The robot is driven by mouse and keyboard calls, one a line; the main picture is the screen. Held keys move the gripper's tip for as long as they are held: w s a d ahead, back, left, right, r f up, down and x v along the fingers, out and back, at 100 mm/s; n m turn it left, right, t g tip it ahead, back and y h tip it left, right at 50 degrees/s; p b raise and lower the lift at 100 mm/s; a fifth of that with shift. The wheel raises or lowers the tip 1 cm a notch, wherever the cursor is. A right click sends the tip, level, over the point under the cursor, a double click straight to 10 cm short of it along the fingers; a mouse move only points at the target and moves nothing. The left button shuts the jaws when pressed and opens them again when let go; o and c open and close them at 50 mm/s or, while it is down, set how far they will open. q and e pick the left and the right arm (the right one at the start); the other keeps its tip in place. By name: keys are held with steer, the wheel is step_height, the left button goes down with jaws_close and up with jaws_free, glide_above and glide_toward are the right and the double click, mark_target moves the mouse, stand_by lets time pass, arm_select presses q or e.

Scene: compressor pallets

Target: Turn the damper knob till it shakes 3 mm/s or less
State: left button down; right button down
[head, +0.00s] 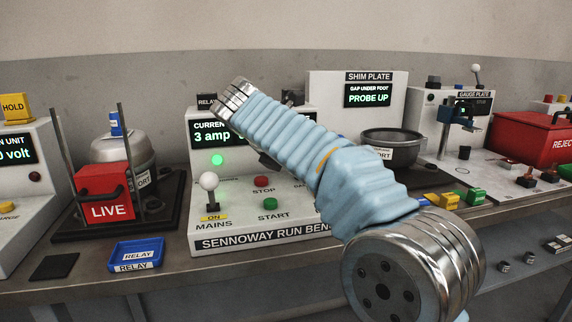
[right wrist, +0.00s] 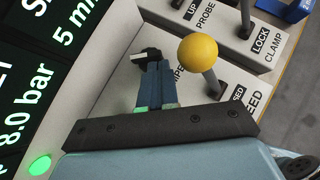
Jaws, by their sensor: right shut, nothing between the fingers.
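In the right wrist view my right gripper (right wrist: 153,75) is shut and empty, its tips close to a small black knob (right wrist: 150,54) with a pale mark on the panel. I cannot tell whether they touch. A partly covered label beside it reads "MPE". A dark display (right wrist: 65,28) at the upper left is cut off and reads "5 m…", and below it "8.0 bar". In the head view my right arm crosses the run bench (head: 240,243) and hides its right part, including the knob and gripper. My left gripper is in neither view.
A yellow ball lever (right wrist: 198,53) stands just right of my fingers, with the PROBE and CLAMP levers beyond. In the head view the white MAINS lever (head: 208,181), red LIVE box (head: 104,193), blue RELAY tray (head: 137,254) and black bowl (head: 392,142) stand around the bench.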

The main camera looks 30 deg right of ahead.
steer(key=shift+w+d, duration=0.1)
steer(key=shift+d, duration=0.1)
steer(key=shift+d+r+n+t+p, duration=0.2)
steer(key=shift+d+n+t+p, duration=0.3)
steer(key=shift+n+p, duration=0.1)
steer(key=shift+d+n+y, duration=0.15)
steer(key=shift+n+y, duration=0.25)
steer(key=shift+f+t, duration=0.15)
steer(key=shift+t, duration=0.25)
